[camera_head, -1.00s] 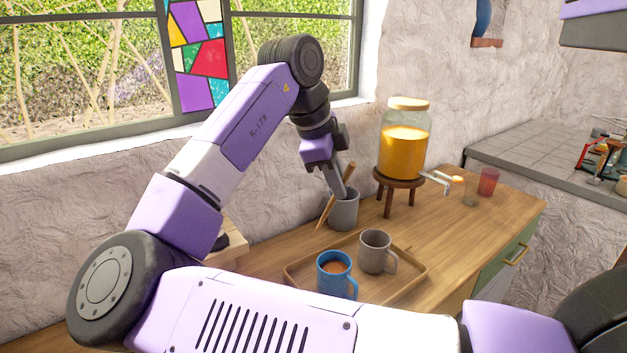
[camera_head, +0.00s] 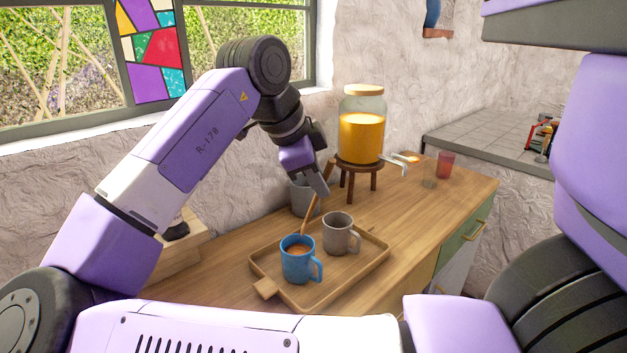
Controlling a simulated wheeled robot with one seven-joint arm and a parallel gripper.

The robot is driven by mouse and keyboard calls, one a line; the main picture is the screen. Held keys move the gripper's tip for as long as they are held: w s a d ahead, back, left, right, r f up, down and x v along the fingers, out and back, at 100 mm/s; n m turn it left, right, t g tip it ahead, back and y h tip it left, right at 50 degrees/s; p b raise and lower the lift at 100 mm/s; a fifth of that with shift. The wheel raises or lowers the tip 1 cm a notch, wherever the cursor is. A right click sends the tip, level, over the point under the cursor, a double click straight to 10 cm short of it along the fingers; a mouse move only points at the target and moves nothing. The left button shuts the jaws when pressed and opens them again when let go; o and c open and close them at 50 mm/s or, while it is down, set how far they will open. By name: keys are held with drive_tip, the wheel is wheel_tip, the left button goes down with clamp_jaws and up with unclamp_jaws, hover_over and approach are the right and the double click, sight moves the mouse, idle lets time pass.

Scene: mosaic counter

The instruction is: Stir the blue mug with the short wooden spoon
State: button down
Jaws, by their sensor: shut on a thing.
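The blue mug (camera_head: 292,268) stands upright on the wooden tray (camera_head: 340,285), with brown liquid inside and its handle to the right. My gripper (camera_head: 318,188) is above and behind the mug, shut on the wooden spoon (camera_head: 309,213). The spoon slants down to the left, and its upper end sticks out above the fingers. A grey-brown mug (camera_head: 340,238) stands to the right on the same tray.
A grey pot (camera_head: 299,198) stands behind the tray, partly hidden by my gripper. A juice dispenser (camera_head: 362,135) on a wooden stand is to the right, with glasses (camera_head: 445,165) beyond.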

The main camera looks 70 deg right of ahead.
wheel_tip(320, 180, down, 11)
drive_tip(key=w+d+b, duration=0.1)
drive_tip(key=w+b, duration=0.1)
drive_tip(key=b, duration=0.4)
drive_tip(key=shift+d, duration=0.15)
idle(0.4)
drive_tip(key=shift+w+d, duration=0.1)
idle(0.3)
